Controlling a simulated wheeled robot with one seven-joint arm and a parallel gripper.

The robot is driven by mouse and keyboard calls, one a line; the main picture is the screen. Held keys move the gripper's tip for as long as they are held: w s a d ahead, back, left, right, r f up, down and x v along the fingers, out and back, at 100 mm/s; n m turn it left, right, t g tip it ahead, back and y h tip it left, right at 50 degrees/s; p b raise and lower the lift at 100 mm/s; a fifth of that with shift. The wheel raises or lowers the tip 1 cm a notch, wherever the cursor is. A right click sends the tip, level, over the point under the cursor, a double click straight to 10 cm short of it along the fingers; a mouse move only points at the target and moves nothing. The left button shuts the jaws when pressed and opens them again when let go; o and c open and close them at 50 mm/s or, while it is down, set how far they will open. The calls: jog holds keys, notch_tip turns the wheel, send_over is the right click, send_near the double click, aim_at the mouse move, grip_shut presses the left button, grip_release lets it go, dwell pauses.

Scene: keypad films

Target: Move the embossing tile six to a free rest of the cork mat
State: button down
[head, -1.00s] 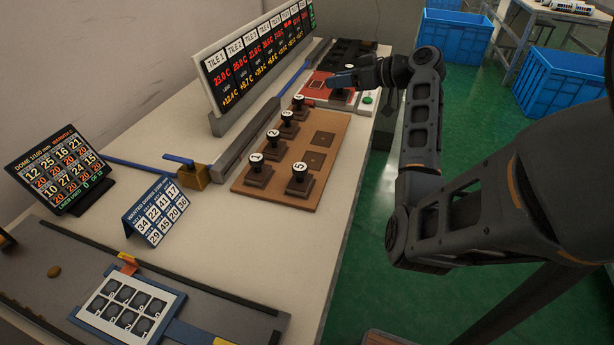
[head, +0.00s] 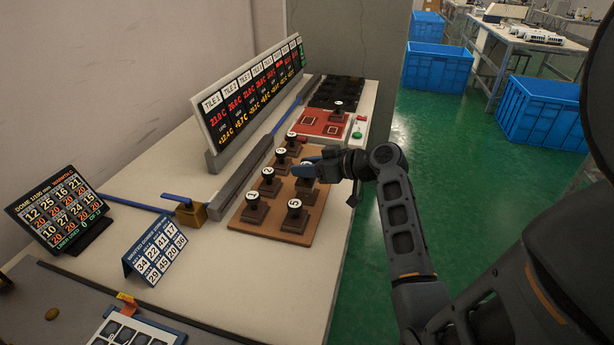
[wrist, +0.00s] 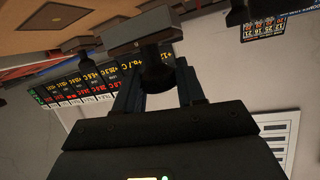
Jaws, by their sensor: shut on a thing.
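My gripper (head: 308,168) is shut on the stem of a dark stamp-like tile (head: 304,186), over the right column of the brown cork mat (head: 298,238). In the wrist view the gripper (wrist: 158,88) has the tile's stem between its fingers, and the tile's block (wrist: 135,36) lies beyond them. The held tile's number is hidden. I cannot tell whether its base touches the mat. Tile 5 (head: 294,216) stands at the mat's front right. Tile 1 (head: 255,210), tile 2 (head: 268,184) and others stand along its left column.
A red plate (head: 312,124) lies behind the mat, with another numbered tile (head: 338,110) near its back right and a green button (head: 357,135) beside it. A long display board (head: 250,95) stands left. A blue-handled lever (head: 180,198) and small signs stand in front left.

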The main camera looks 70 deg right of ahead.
jog(key=shift+f, duration=1.8)
jog(key=shift+f, duration=0.2)
jog(key=c, duration=0.7)
grip_release()
jog(key=shift+r, duration=0.1)
jog(key=shift+r, duration=0.15)
jog(key=b+v, duration=0.1)
jog(key=v, duration=1.1)
jog(key=shift+b, duration=0.3)
